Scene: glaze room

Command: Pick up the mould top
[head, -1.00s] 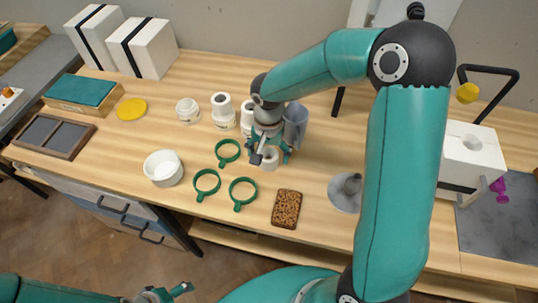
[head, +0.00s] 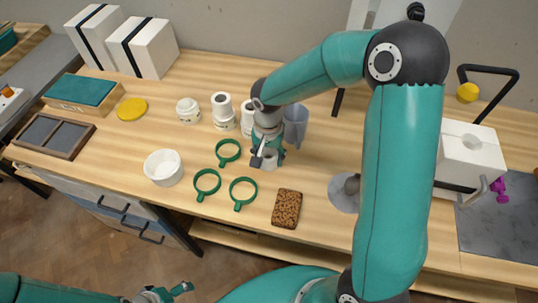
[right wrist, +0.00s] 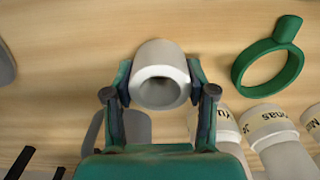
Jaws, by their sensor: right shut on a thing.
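The mould top, a short white hollow cylinder, is in the right wrist view (right wrist: 160,75) between my right gripper's fingers (right wrist: 161,90). In the head view my right gripper (head: 268,157) points down at the table and is shut on the mould top (head: 270,160), which is partly hidden by the fingers. I cannot tell whether the piece touches the table. My left gripper (head: 168,294) is at the bottom edge of the head view, away from the table, and its opening is unclear.
White labelled moulds (head: 222,112) stand just left of my right gripper. A grey-blue jug (head: 295,125) stands close behind it. Green rings (head: 242,193), a brown sponge-like block (head: 287,208) and a white bowl (head: 163,167) lie nearer the front. Clear wood lies between jug and grey disc (head: 343,202).

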